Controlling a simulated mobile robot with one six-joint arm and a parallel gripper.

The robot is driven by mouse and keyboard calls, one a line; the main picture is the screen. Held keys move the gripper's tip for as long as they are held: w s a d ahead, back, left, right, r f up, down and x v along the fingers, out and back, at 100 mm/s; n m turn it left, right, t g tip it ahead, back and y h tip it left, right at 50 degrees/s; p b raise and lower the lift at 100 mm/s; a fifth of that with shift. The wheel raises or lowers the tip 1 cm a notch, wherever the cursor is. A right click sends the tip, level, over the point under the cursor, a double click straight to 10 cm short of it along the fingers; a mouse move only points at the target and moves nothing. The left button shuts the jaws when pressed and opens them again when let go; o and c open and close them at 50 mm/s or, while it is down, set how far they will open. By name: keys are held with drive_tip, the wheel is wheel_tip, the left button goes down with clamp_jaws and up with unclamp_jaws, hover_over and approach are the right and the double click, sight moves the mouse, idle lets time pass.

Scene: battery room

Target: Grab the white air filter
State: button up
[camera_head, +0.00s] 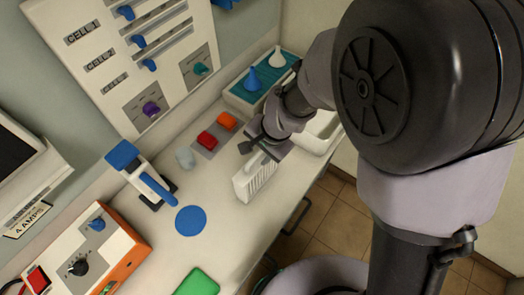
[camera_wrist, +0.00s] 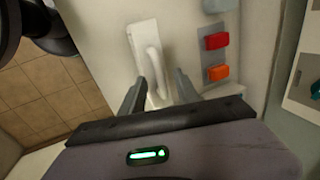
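The white air filter (camera_head: 254,181) stands near the front edge of the white bench, with slats on its side. In the wrist view the filter (camera_wrist: 136,40) shows from above with a raised white handle (camera_wrist: 153,60). My gripper (camera_head: 262,146) is over the filter's top in the head view and hides part of it. In the wrist view my gripper (camera_wrist: 160,78) is open, one finger on each side of the handle's near end. I see a gap between each finger and the handle; contact is not visible.
Red (camera_head: 207,140) and orange (camera_head: 227,121) blocks lie behind the filter. A teal tray (camera_head: 238,101) with funnels stands at the back right. A blue disc (camera_head: 191,220), a blue-handled tool (camera_head: 148,180) and a green pad (camera_head: 197,283) are on the left. The bench edge is close.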

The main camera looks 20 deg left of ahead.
drive_tip(key=shift+w+a+f, duration=0.1)
drive_tip(key=shift+a+f, duration=0.1)
drive_tip(key=shift+f, duration=0.4)
drive_tip(key=shift+r, duration=0.1)
drive_tip(key=shift+c, duration=0.9)
clamp_jaws()
